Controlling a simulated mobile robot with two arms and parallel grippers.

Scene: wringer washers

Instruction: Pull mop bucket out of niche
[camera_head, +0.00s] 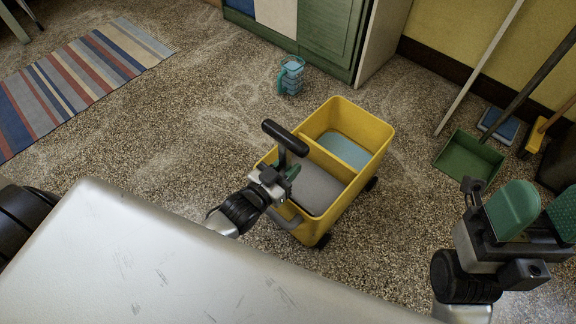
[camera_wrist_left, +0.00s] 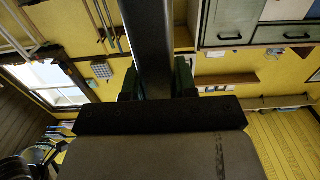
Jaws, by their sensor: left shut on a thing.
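The yellow mop bucket (camera_head: 372,118) stands upright on dark wheels on the speckled floor, in the middle of the head view. It has two compartments, the far one pale blue inside and the near one grey. Its black handle (camera_head: 285,137) rises at the left end. My left gripper (camera_head: 281,174) is shut on the handle's post, and the dark handle (camera_wrist_left: 148,40) runs up between the fingers in the left wrist view. My right gripper (camera_head: 541,212), with green fingers standing apart, is open and empty at the lower right. I cannot make out the niche.
A pale metal top (camera_head: 150,260) fills the lower left. A teal jug (camera_head: 291,75) stands behind the bucket near the green cabinet (camera_head: 325,35). A green dustpan (camera_head: 468,158) and long-handled tools are by the right wall. A striped rug (camera_head: 75,82) lies left; floor between is clear.

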